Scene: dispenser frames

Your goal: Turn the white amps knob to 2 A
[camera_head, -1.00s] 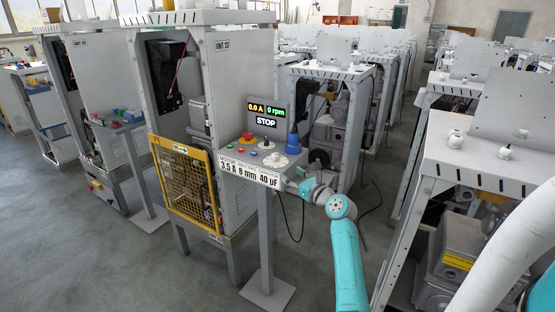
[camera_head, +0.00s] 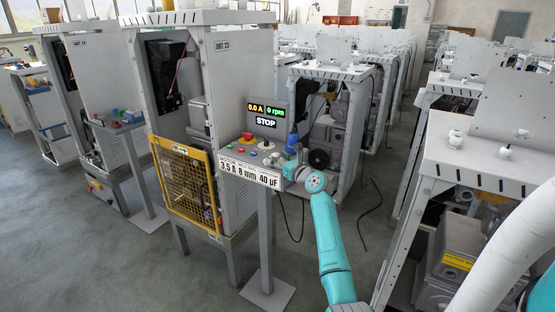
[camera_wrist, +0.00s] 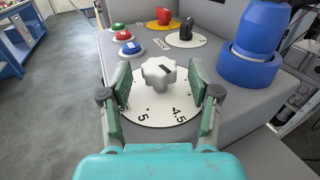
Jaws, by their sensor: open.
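The white amps knob (camera_wrist: 158,73) is a lobed knob with a dark mark on top. It sits on a white round dial (camera_wrist: 160,112) whose visible figures include 5 and 4.5; the 2 A mark is not readable here. My gripper (camera_wrist: 160,92) is open, with one green finger on each side of the knob and a gap to it on both sides. In the head view my gripper (camera_head: 290,168) is over the right part of the panel (camera_head: 248,160), and the arm largely hides the knob. The display (camera_head: 267,113) reads 0.0 A, 0 rpm and STOP.
Behind the dial are a black knob (camera_wrist: 186,34), a red knob on a yellow disc (camera_wrist: 163,18) and several small push buttons (camera_wrist: 126,35). A blue socket (camera_wrist: 251,48) stands close on the right. A yellow mesh guard (camera_head: 187,183) is left of the panel.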

